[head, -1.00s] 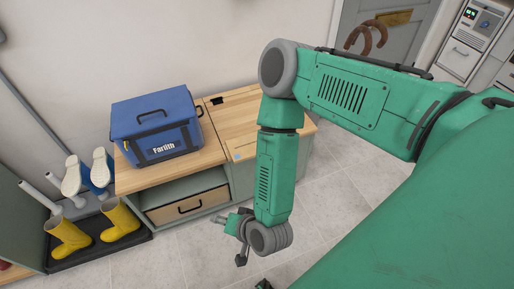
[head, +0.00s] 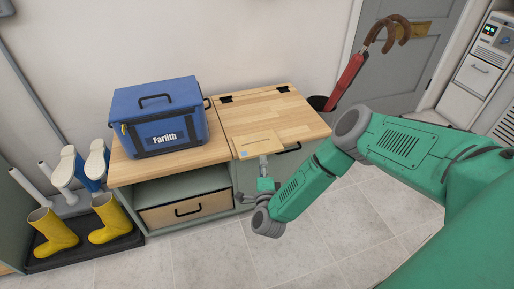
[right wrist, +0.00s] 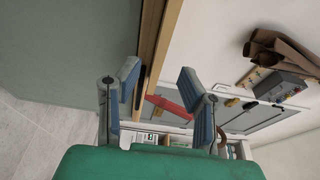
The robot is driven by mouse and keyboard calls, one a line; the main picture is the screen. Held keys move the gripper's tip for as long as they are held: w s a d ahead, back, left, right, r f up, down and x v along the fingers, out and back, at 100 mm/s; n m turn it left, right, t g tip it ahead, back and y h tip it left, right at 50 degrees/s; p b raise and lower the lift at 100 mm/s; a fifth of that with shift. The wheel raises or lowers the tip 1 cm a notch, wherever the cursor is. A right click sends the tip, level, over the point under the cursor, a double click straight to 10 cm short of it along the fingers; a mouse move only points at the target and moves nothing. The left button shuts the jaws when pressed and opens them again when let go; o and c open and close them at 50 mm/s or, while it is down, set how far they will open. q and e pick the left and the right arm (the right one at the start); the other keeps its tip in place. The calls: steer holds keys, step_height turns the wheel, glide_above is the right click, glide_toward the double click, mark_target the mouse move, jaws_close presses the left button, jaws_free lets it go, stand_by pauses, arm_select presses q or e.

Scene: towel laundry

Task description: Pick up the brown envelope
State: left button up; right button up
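The brown envelope (head: 262,142) lies flat on the wooden cabinet top, at its front edge right of the blue box, with a small blue mark on its near left corner. My right gripper (head: 254,182) is in front of the cabinet, just below the envelope in the head picture. One finger overlaps the envelope's near edge in that view; I cannot tell if it touches. In the right wrist view the gripper (right wrist: 160,80) is open and empty, with the wooden edge showing between its fingers. I cannot make out the envelope there. My left gripper is not in view.
A blue cooler box (head: 160,118) stands left on the worktop (head: 275,112). A drawer (head: 185,209) is below it. Yellow boots (head: 108,217) stand at the left. A red umbrella (head: 347,80) stands behind the right end. The tiled floor in front is clear.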

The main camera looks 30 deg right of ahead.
mark_target(262, 152)
steer(key=b+x, duration=0.2)
steer(key=x, duration=0.4)
steer(key=shift+s+d+f, duration=0.1)
steer(key=shift+d+f, duration=0.05)
steer(key=shift+d, duration=0.05)
steer(key=shift+a, duration=0.15)
jaws_close()
